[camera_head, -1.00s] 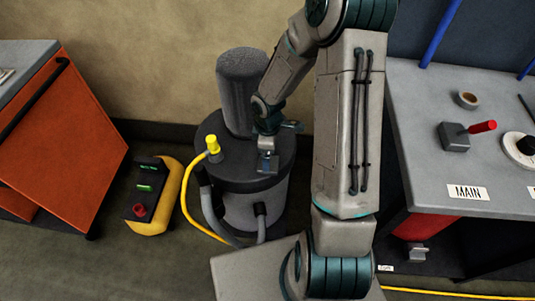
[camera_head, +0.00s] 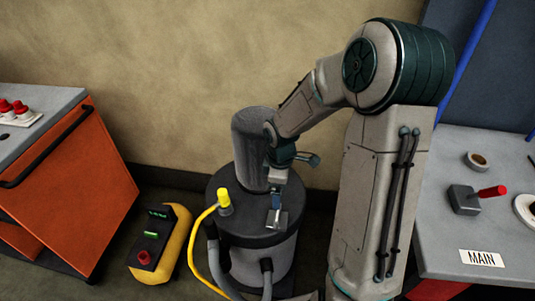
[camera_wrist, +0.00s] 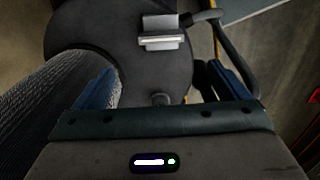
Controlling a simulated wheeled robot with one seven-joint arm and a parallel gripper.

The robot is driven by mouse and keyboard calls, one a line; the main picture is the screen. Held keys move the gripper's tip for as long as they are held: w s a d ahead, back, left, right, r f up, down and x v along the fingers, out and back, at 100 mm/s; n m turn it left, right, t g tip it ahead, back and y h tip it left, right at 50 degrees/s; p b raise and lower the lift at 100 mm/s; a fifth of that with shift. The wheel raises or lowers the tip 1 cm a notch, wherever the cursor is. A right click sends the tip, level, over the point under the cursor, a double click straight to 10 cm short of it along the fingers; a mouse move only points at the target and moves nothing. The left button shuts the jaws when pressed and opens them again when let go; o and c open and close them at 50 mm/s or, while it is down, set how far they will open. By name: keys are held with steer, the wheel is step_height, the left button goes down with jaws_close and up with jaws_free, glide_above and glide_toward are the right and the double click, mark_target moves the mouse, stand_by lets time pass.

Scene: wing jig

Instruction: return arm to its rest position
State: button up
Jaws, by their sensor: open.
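My arm rises at the right of the middle in the head view, bends at a raised elbow and reaches down to the left. My gripper (camera_head: 279,190) hangs over the dark lid of a round grey drum-like machine (camera_head: 262,262). In the wrist view the two blue fingers (camera_wrist: 162,86) stand wide apart with nothing held between them. A small metal latch or bracket (camera_wrist: 163,38) shows on the lid beyond the fingers. I cannot tell the exact height of the gripper above the lid.
A ribbed dark cylinder (camera_head: 250,150) stands on the machine, close to my gripper. A yellow hose (camera_head: 194,240) and a yellow control box (camera_head: 160,243) are to its left. An orange cabinet (camera_head: 75,195) stands far left. A grey bench (camera_head: 450,230) with a red-handled lever (camera_head: 475,198) is right.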

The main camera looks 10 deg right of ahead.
steer(key=shift+r, duration=0.1)
steer(key=s+r+m+t, duration=0.2)
steer(key=s+r+m, duration=1.1)
steer(key=s+r, duration=0.3)
steer(key=shift+s+a+r+m+t, duration=0.15)
steer(key=shift+s+r+m+t, duration=0.15)
steer(key=shift+r+m+t, duration=0.15)
